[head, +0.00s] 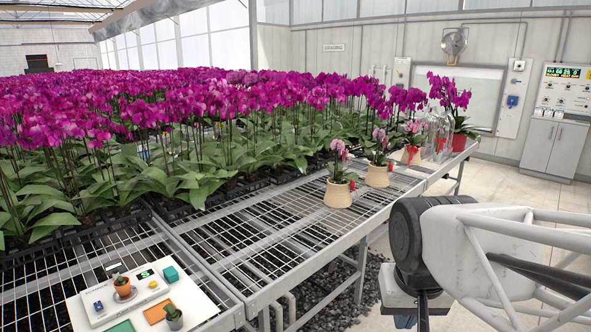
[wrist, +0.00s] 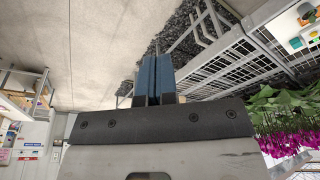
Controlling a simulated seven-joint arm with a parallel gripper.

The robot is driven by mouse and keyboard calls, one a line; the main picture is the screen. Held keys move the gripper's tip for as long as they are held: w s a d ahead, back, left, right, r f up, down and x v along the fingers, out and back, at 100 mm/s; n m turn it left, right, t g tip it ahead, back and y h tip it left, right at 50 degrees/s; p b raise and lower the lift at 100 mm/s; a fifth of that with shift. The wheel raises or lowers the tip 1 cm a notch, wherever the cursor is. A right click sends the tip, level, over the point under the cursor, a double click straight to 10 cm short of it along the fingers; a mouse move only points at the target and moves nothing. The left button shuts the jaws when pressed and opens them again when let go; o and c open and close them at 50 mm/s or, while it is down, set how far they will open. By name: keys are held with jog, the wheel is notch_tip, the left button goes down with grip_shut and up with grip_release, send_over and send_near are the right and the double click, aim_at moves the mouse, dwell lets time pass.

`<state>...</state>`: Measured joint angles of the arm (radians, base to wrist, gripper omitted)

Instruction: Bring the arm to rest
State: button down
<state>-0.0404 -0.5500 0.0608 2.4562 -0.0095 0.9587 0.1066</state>
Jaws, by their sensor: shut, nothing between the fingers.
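My gripper (wrist: 153,80) shows in the wrist view with its two blue fingers shut together and nothing between them. Concrete floor and dark gravel lie behind the fingers, and they touch nothing that I can see. In the head view my arm is at the lower right, folded in front of the aisle to the right of the bench. The gripper's fingers cannot be made out there.
A wire-mesh bench (head: 283,262) runs beside my arm, with many purple orchids (head: 200,125) and several beige pots (head: 338,193) along its edge. A white tray (head: 84,313) with small items is at the lower left. A grey cabinet (head: 553,147) stands far right.

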jog(key=shift+n, duration=0.3)
jog(key=s, duration=0.1)
jog(key=s+d+f, duration=0.1)
jog(key=s, duration=0.1)
jog(key=s+f, duration=0.1)
jog(key=shift+s+d+f, duration=0.25)
jog(key=shift+d, duration=0.05)
